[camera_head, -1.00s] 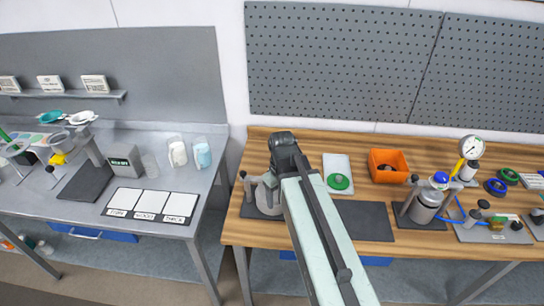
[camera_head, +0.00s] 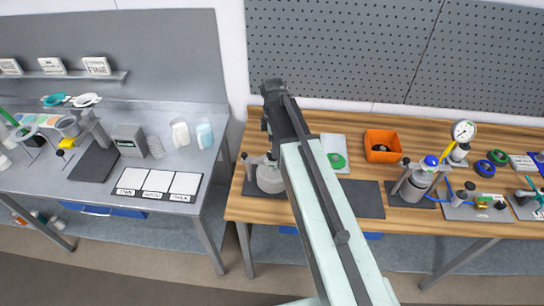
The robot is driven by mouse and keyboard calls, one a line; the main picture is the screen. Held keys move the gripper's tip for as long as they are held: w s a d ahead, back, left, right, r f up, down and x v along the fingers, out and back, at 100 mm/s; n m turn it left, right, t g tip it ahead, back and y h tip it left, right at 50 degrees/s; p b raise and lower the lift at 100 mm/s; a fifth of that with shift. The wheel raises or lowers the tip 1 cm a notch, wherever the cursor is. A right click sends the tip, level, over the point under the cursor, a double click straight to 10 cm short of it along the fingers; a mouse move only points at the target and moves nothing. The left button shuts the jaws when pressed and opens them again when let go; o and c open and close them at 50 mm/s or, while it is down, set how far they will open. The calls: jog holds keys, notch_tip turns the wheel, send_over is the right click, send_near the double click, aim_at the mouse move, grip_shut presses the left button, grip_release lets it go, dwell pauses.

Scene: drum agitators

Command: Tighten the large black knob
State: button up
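My gripper (camera_head: 273,90) is a dark shape at the far end of my arm, raised in front of the back wall above the wooden bench. I cannot tell if its fingers are open or shut. Below it, a grey drum (camera_head: 269,180) stands on a dark mat and is partly hidden by my arm. A small black knob (camera_head: 245,157) tops a post at the drum's left. Another black knob (camera_head: 405,161) sits beside the blue-capped canister (camera_head: 418,182) to the right. Which one is the large black knob is unclear. My gripper appears apart from both.
An orange bin (camera_head: 382,139), a green disc (camera_head: 337,160) on a pale sheet and a bare dark mat (camera_head: 362,199) lie right of my arm. A pressure gauge (camera_head: 463,131) stands farther right. A grey bench (camera_head: 60,190) with cards and cups is at the left.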

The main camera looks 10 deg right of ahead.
notch_tip(320, 180, down, 4)
jog(key=b, duration=0.2)
jog(key=shift+f+b, duration=0.1)
jog(key=shift+b, duration=0.3)
